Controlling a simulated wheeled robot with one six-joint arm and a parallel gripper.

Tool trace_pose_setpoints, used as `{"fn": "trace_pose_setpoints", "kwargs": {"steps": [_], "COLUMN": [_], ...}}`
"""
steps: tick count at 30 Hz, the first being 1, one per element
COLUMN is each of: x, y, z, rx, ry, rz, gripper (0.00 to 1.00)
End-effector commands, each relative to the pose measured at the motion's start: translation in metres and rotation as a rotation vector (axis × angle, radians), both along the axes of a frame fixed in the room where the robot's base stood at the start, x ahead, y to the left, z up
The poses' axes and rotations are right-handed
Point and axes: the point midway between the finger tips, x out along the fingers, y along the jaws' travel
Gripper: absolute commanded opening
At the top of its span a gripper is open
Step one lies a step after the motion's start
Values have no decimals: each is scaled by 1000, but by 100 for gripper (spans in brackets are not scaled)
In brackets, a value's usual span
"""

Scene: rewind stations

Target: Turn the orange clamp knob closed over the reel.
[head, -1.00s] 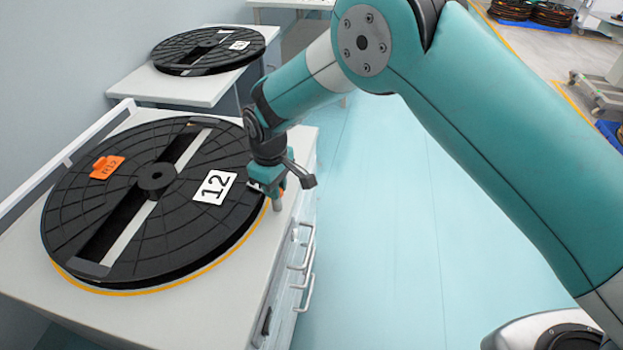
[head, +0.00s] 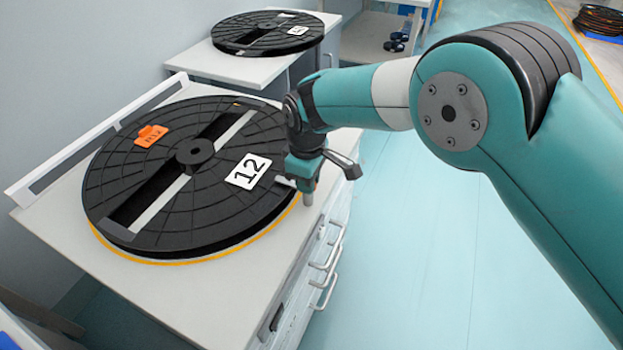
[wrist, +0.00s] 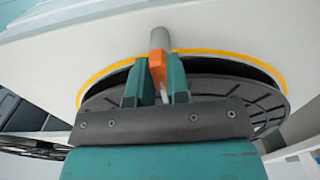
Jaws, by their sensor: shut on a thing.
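The black reel (head: 150,215), labelled 12, lies flat on a white cabinet top, with a yellow ring under its rim. A grey post (head: 307,198) stands at the reel's right edge; it also shows in the wrist view (wrist: 159,38). My gripper (head: 304,182) is low over this edge, beside the post. In the wrist view my gripper (wrist: 154,84) is shut on the orange clamp knob (wrist: 156,64), which sits against the post on its reel side. How far the knob reaches over the reel is unclear.
An orange tag (head: 151,136) sits on the reel. A second black reel (head: 267,33) rests on a further stand behind. The cabinet (head: 320,262) has protruding drawer handles on its right side. The floor (head: 415,220) right of it is clear.

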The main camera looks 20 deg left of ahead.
Motion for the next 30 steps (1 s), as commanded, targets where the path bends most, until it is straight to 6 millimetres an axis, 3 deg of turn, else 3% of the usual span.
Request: {"fn": "trace_pose_setpoints", "kwargs": {"steps": [3,4,6,7,15,20,30], "x": [1,1,1,1,1,1,1], "y": [2,2,2,2,0,0,0], "z": [3,3,3,2,2,15,97], "rx": [10,10,9,8,4,5,8], "ry": [-7,-6,-6,-5,-2,-3,-6], "rz": [3,3,2,2,-1,-1,0], "gripper": [0,23,39,42,42,42,42]}}
